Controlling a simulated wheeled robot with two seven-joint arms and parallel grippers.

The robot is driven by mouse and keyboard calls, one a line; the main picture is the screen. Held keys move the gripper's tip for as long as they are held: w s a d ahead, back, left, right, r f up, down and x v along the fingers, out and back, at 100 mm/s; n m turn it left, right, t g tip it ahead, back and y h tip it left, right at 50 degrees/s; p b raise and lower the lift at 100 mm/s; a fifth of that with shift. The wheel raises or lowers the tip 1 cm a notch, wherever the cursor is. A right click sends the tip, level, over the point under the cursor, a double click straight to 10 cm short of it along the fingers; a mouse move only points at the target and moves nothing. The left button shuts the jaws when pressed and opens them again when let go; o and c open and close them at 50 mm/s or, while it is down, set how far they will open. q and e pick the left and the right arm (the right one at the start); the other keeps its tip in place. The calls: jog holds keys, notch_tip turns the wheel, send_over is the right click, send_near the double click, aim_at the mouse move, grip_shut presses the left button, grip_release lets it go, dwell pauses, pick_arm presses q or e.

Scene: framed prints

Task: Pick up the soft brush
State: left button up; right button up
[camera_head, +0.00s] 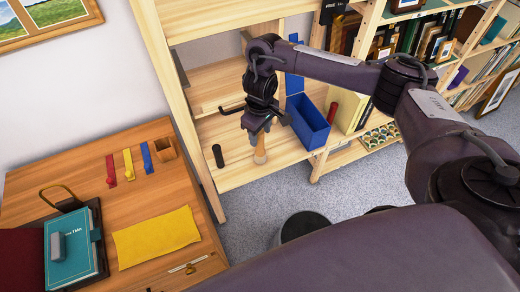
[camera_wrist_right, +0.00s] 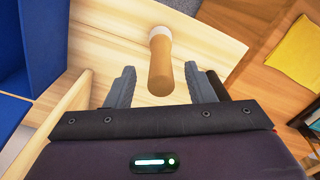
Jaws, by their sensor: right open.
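The soft brush (camera_head: 260,157) has a tan wooden handle and a pale end. It is on the light wood shelf, below my right gripper in the head view, its upper part partly hidden by the gripper. In the right wrist view the brush (camera_wrist_right: 160,65) shows with its handle in the gap between the two fingers and its pale end pointing away. My right gripper (camera_head: 262,130) is open, also in the right wrist view (camera_wrist_right: 159,70), with space on both sides of the handle. I cannot tell whether a finger touches it. My left gripper is not in view.
A blue bin (camera_head: 311,128) stands right of the gripper on the shelf. A black cylinder (camera_head: 217,156) stands to the left. A wooden desk (camera_head: 160,195) at left holds a yellow cloth (camera_head: 156,238) and a teal book (camera_head: 72,255). A shelf post rises left of the brush.

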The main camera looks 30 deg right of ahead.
aim_at(260, 147)
notch_tip(260, 147, down, 3)
jog(key=shift+b, duration=0.35)
jog(key=shift+f, duration=0.25)
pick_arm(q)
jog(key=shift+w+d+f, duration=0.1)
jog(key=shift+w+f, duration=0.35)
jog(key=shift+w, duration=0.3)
pick_arm(e)
jog(key=shift+r, duration=0.1)
grip_shut()
